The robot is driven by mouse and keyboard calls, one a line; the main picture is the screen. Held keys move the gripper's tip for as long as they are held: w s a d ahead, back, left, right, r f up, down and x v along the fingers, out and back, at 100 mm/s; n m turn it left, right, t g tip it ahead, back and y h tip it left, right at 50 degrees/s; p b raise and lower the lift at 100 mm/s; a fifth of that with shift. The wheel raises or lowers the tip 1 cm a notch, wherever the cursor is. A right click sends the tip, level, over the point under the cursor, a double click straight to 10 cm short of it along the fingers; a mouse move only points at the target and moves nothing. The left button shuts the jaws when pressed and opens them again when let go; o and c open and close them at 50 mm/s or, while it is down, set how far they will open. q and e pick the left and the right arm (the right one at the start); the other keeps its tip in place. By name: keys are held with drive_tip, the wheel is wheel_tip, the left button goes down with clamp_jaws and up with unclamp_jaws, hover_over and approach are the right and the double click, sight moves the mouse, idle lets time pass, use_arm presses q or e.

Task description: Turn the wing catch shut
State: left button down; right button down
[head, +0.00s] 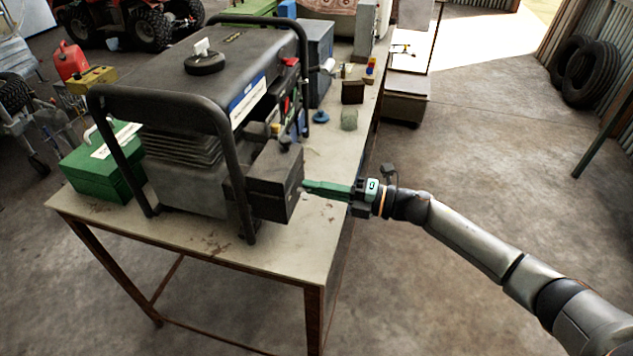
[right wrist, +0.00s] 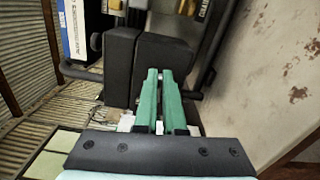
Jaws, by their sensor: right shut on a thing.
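The black generator (head: 215,85) stands on the workbench inside a tubular frame. A dark box (head: 275,181) sticks out at its near right end, and it also shows in the right wrist view (right wrist: 163,55) as two dark blocks with a narrow seam between. My right gripper (head: 304,186) reaches in from the right with its green fingers at the side of this box. In the right wrist view its fingertips (right wrist: 160,74) are close together, shut on the small wing catch, which they almost wholly hide. The catch's angle cannot be told. My left gripper is not in view.
The workbench (head: 200,240) has bare room in front of the generator. A green case (head: 100,165) stands left of it. Small items, including a dark block (head: 352,92) and a greenish block (head: 349,119), lie behind my right gripper. Frame bars run close to the box.

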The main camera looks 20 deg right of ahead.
drive_tip(key=shift+s+a+f+m, duration=0.25)
drive_tip(key=shift+f+m, duration=0.1)
drive_tip(key=shift+m, duration=0.15)
idle(0.3)
drive_tip(key=c, duration=1.1)
unclamp_jaws()
drive_tip(key=shift+o, duration=0.7)
drive_tip(key=shift+w+d+r+p, duration=0.1)
drive_tip(key=shift+r+p, duration=0.05)
drive_tip(key=shift+p, duration=0.15)
drive_tip(key=shift+d, duration=0.1)
drive_tip(key=b+v, duration=0.2)
drive_tip(key=v, duration=1)
drive_tip(key=shift+s+d, duration=0.1)
drive_tip(key=shift+s, duration=0.1)
drive_tip(key=shift+c, duration=0.2)
